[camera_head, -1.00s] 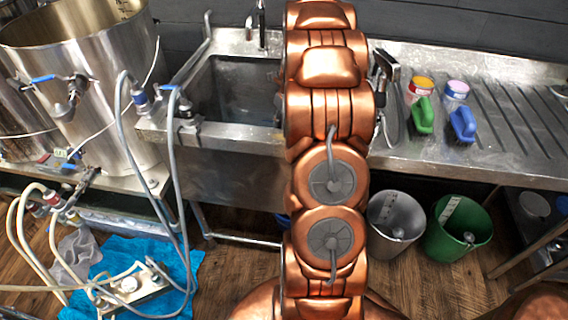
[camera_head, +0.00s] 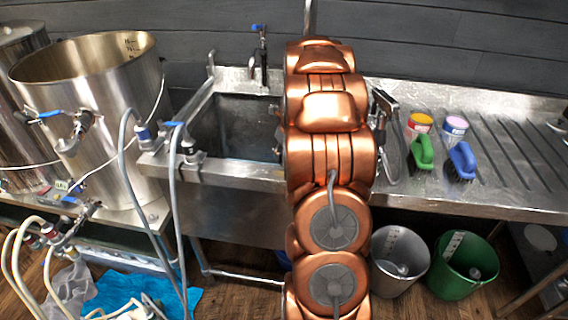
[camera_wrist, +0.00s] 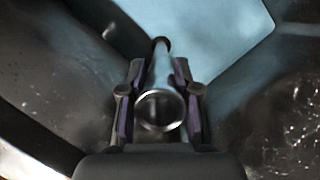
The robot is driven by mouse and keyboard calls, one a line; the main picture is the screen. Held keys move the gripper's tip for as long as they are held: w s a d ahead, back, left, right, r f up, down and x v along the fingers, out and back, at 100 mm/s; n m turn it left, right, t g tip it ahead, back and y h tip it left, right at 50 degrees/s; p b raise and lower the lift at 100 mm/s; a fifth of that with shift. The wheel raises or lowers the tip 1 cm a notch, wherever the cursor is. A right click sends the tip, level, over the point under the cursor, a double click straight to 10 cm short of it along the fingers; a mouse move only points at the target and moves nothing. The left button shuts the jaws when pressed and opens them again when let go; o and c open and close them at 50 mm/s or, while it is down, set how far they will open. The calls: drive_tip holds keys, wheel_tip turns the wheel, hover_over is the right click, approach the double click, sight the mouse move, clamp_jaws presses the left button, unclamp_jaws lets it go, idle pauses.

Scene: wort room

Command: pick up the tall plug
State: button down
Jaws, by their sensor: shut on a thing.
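The tall plug (camera_wrist: 160,108) shows in the wrist view as a shiny metal tube with an open round end towards the camera and a dark ring at its far end. My gripper (camera_wrist: 158,78) is shut on it, with one finger on each side. In the head view my copper arm stands in front of the right part of the steel sink (camera_head: 225,172), and the gripper and plug are hidden there. I cannot tell whether the plug's far end touches anything.
A large steel kettle (camera_head: 110,120) with hoses stands left of the sink. On the ribbed drainboard (camera_head: 510,140) at right lie a green brush (camera_head: 421,153) and a blue brush (camera_head: 462,160). A grey bucket (camera_head: 398,262) and a green bucket (camera_head: 462,268) stand below.

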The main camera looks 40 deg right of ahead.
wheel_tip(320, 180, up, 44)
drive_tip(key=p, duration=2.1)
drive_tip(key=shift+f, duration=0.3)
